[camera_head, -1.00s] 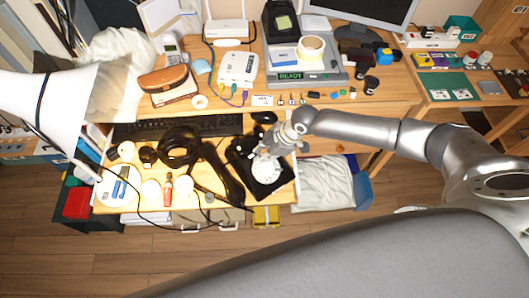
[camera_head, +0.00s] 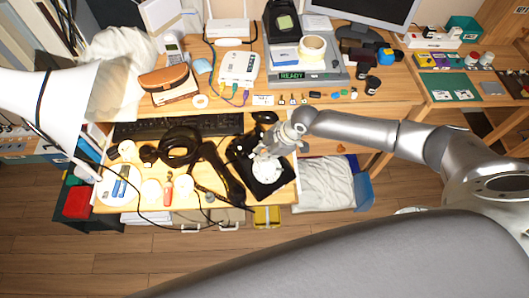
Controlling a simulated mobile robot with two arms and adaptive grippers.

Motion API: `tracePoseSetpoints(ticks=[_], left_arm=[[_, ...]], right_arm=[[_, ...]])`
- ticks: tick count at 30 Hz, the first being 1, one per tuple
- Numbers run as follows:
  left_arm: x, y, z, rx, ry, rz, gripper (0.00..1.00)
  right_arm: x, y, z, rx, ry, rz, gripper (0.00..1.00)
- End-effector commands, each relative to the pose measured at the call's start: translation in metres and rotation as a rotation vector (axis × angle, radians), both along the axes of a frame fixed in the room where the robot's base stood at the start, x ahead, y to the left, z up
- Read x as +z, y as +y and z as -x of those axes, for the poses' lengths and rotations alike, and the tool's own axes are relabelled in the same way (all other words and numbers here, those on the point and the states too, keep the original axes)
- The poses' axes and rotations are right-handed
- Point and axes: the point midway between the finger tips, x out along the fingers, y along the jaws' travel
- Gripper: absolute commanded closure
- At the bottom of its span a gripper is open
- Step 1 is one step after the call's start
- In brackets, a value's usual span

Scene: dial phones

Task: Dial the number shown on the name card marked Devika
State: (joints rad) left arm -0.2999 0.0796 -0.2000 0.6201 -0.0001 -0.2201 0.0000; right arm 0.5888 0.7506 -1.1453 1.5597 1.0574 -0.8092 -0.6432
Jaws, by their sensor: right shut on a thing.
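A black phone (camera_head: 281,181) with a round white dial (camera_head: 267,171) sits near the front right of the wooden desk. My right gripper (camera_head: 261,158) reaches in from the right and points down at the far edge of the dial. It is shut on the dial there; the fingertips are small and the contact is partly hidden. A small white card (camera_head: 263,100) lies on the desk behind the phone; its writing is too small to read, and I cannot make out the name Devika. My left gripper is not in view.
Black headphones (camera_head: 179,146) and cables lie left of the phone, with a keyboard (camera_head: 178,126) behind. A white lamp (camera_head: 48,105) fills the left side.

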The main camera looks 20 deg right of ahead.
Motion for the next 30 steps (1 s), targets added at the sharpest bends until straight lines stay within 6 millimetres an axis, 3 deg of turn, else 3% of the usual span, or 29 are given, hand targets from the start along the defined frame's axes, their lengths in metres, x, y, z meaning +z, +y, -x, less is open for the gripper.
tracePoseSetpoints(ticks=[30], left_arm=[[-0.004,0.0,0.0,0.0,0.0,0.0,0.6]], right_arm=[[-0.003,-0.012,-0.002,-0.001,0.0,0.0,0.97]])
